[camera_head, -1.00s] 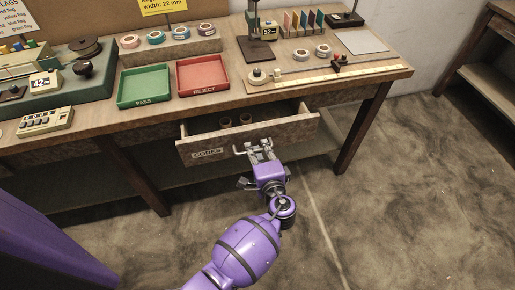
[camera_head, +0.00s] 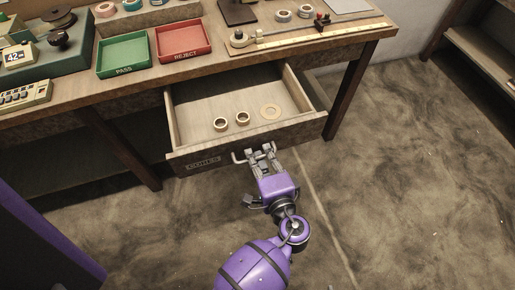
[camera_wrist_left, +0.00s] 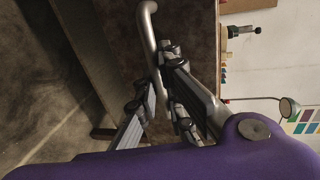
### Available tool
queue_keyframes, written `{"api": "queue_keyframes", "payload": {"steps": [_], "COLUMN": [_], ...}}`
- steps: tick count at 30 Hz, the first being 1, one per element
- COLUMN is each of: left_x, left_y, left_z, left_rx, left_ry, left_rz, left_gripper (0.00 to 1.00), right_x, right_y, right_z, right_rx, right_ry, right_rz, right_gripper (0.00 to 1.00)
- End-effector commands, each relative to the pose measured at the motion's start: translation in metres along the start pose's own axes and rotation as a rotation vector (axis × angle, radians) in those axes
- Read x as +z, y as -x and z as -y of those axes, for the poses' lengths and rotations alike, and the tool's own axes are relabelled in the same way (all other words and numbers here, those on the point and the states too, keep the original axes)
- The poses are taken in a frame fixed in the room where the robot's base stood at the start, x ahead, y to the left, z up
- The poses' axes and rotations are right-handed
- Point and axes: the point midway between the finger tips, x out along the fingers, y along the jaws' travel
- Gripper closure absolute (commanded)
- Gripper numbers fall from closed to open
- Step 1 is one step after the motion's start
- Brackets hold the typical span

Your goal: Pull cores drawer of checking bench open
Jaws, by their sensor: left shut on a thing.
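The cores drawer (camera_head: 185,128) of the checking bench (camera_head: 75,115) stands well open in the head view, its inside showing. Two small ring cores (camera_head: 242,118) and a flat pale ring (camera_head: 270,111) lie on its floor. The front carries a CORES label (camera_head: 203,163) and a metal bar handle (camera_head: 238,157). My left gripper (camera_head: 262,153) is at the drawer front, shut on the handle. In the left wrist view the handle bar (camera_wrist_left: 149,35) runs down between the fingers (camera_wrist_left: 160,95). My right gripper is not in view.
On the bench top are a green PASS tray (camera_head: 124,55), a red REJECT tray (camera_head: 183,41) and a long ruler fixture (camera_head: 310,37). A bench leg (camera_head: 347,95) stands right of the drawer. The floor (camera_head: 410,180) in front and to the right is clear.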

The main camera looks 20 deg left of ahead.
Motion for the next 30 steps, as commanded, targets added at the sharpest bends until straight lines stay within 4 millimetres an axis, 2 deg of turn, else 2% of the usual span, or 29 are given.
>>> {"api": "queue_keyframes", "payload": {"steps": [11,12,13,23,26,30], "left_x": [0.000,0.000,0.000,0.000,0.000,0.000], "left_y": [0.001,0.001,0.001,0.003,0.012,0.036], "left_z": [0.000,0.000,0.000,0.000,-0.001,-0.001], "left_rx": [-0.001,-0.001,-0.001,0.000,0.002,0.003], "left_ry": [0.000,0.000,0.000,0.000,0.000,0.000], "left_rz": [0.000,0.000,0.000,0.000,0.000,-0.001], "left_gripper": [1.00,0.87,0.83,0.83,0.83,0.83], "right_x": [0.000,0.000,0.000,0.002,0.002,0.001], "right_y": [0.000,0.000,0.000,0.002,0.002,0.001], "right_z": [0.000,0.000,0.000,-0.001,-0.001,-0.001], "right_rx": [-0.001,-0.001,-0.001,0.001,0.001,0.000], "right_ry": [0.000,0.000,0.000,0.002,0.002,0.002], "right_rz": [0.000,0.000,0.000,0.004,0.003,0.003], "right_gripper": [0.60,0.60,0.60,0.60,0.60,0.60]}}
